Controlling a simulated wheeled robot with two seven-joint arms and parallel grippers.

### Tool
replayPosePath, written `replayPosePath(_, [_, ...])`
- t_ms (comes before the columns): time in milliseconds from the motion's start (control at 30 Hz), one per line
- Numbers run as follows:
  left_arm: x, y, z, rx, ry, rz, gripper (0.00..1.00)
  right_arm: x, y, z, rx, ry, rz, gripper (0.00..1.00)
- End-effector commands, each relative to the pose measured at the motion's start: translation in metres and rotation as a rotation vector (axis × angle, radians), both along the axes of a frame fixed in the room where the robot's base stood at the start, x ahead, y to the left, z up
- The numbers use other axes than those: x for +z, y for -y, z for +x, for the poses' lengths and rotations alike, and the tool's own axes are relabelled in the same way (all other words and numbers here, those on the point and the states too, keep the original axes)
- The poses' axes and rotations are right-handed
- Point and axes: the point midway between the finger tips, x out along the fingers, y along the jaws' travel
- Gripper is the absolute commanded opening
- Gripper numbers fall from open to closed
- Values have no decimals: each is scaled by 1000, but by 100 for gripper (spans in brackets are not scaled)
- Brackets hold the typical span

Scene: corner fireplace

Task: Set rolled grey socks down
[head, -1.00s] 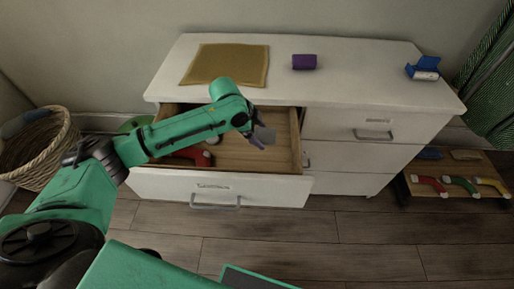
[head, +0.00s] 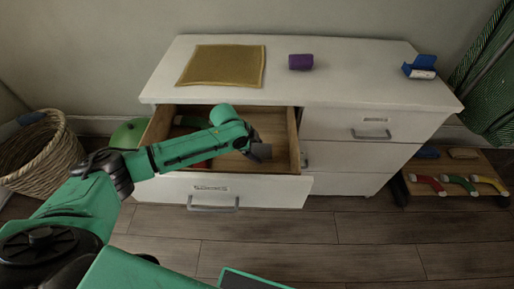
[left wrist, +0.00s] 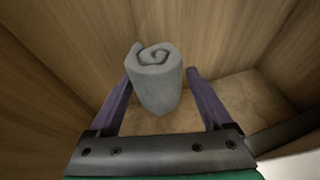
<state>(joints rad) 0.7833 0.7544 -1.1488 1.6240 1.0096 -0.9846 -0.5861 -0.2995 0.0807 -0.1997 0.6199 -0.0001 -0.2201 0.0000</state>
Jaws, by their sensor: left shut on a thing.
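The rolled grey socks (left wrist: 155,80) are an upright roll with a spiral top, seen between the purple fingers of my left gripper (left wrist: 165,85) in the left wrist view. The left finger touches the roll; a narrow gap seems to show at the right finger. My left gripper (head: 262,153) is down in the open top-left drawer (head: 285,130), near its right side. In the head view the socks are hidden behind the gripper and arm. The wrist view shows wooden drawer walls around the roll and the drawer floor (left wrist: 240,95) below. My right gripper is not in view.
The white dresser (head: 360,88) has a mustard mat (head: 222,66), a purple roll (head: 301,62) and a blue-and-white item (head: 420,68) on top. A wicker basket (head: 45,160) stands left, a low rack (head: 460,195) right.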

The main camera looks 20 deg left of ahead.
Motion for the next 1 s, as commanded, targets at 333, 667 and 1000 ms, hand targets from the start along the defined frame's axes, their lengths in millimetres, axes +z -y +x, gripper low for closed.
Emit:
replayPosePath(333, [0,0,0,0,0,0,100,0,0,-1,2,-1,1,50])
replayPosePath(667, [34,-8,-7,0,3,1,100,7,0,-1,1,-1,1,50])
replayPosePath(1000, [108,-34,-33,1,2,1,100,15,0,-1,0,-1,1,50])
